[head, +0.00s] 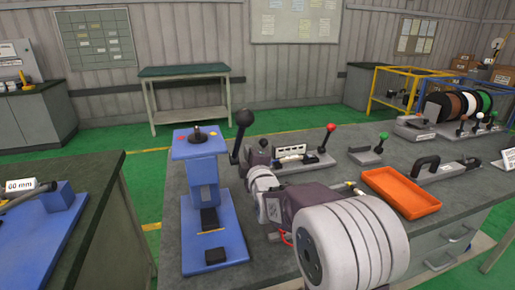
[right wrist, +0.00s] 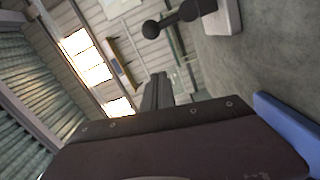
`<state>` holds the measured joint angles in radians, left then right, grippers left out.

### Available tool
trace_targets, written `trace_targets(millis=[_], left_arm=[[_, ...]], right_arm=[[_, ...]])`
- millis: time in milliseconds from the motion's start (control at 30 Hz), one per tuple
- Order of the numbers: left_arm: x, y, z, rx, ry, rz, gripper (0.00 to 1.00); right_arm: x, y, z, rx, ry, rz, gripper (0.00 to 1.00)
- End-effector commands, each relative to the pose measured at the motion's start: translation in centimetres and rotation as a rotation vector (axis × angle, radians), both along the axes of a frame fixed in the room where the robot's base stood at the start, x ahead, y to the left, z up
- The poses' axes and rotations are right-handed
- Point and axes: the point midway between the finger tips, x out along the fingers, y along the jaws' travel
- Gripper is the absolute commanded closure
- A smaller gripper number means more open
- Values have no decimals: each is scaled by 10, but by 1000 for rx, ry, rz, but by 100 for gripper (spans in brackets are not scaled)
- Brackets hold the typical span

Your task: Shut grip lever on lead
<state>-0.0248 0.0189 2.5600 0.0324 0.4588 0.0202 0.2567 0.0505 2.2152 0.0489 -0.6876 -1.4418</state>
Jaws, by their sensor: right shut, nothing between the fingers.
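A lever with a black ball knob (head: 244,118) stands upright just right of the blue stand (head: 203,188). A lever with a red knob (head: 331,127) rises from a grey fixture with a white label (head: 291,153), and a green-knobbed lever (head: 383,136) stands to its right. I cannot tell which is the grip lever, and I make out no lead for certain. My right gripper (head: 258,154) is shut and empty, close to the black-knobbed lever. The right wrist view shows its dark fingers (right wrist: 156,92) apart from a black ball lever (right wrist: 152,29).
An orange tray (head: 401,192) lies on the grey bench, right of my right arm. A black-handled tool (head: 437,166) and several cable spools (head: 458,104) are farther right. Another bench with a blue fixture (head: 45,230) is at left. A green aisle separates the benches.

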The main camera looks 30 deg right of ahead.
Motion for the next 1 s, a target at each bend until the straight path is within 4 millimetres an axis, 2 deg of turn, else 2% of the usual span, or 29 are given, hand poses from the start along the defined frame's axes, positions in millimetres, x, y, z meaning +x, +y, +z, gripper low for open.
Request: trace_targets(millis=[167, 300, 433, 1000], left_arm=[[0, 0, -2, 0, 0, 0, 64], [0, 0, -4, 0, 0, 0, 64], [0, 0, -4, 0, 0, 0, 64], [0, 0, -2, 0, 0, 0, 64]], right_arm=[[37, -11, -2, 1, 2, 0, 100], [32, -35, -5, -2, 2, -3, 100], [32, -46, -7, -1, 1, -1, 100], [36, -49, -6, 43, -9, 1, 100]])
